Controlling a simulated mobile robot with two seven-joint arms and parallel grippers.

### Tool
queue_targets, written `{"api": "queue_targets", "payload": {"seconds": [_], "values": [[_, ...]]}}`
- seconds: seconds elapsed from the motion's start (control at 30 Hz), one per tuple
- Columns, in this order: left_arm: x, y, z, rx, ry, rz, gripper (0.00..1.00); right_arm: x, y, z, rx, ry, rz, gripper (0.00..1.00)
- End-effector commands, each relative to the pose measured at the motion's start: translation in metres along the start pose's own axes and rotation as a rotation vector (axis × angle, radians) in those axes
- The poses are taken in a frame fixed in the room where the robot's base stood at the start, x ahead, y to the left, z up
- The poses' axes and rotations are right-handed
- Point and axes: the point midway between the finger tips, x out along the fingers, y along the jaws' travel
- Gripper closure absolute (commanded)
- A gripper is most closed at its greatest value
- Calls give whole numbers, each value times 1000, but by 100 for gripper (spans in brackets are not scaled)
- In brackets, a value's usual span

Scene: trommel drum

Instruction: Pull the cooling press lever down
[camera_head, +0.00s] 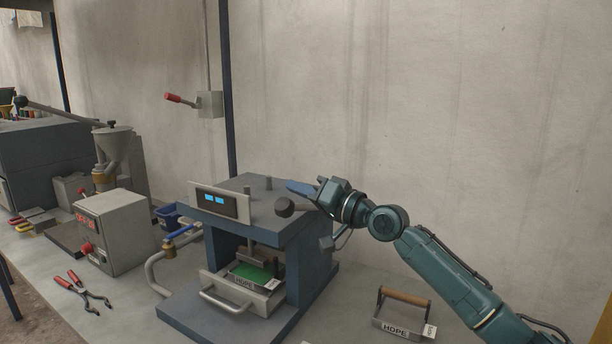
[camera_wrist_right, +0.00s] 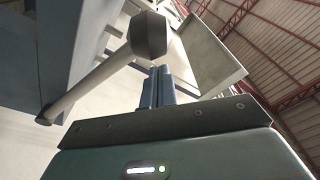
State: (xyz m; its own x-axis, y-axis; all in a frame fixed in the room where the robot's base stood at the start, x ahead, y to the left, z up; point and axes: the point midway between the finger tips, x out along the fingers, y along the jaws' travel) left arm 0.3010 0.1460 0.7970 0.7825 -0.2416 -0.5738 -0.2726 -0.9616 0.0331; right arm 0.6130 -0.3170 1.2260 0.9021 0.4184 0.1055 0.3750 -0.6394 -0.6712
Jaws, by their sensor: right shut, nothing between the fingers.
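The cooling press (camera_head: 318,262) is a blue-grey machine with a lit blue display, standing in the middle of the bench. Its lever ends in a dark knob (camera_head: 285,207) at the upper right of the press front. In the right wrist view the dark knob (camera_wrist_right: 148,36) tops a pale rod (camera_wrist_right: 88,88) that slants down to the left. My right gripper (camera_head: 292,187) is shut and empty, just above the knob in the head view. In the right wrist view its closed fingers (camera_wrist_right: 160,75) point at the knob; I cannot tell whether they touch. My left gripper is not in view.
A drawer (camera_head: 225,301) holding a green-filled HDPE mould sits in the press. Another HDPE mould (camera_head: 397,329) with a wooden handle stands at right. Red-handled tongs (camera_head: 75,284) and a grey box machine (camera_head: 121,240) are at left. A red-handled wall switch (camera_head: 210,103) is above.

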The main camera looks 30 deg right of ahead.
Motion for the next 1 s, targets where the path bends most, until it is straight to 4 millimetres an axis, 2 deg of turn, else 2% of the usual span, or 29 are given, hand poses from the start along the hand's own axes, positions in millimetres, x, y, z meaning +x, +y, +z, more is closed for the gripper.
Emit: {"api": "queue_targets", "payload": {"seconds": [0.17,0.67,0.9,1.0], "values": [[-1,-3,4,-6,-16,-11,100,-4,-1,10,3,0,-1,100],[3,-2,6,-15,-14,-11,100,-5,2,16,-9,1,-3,100],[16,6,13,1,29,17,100,-8,12,39,-96,0,-16,100],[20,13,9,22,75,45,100,-11,19,54,-156,1,-25,100]]}}
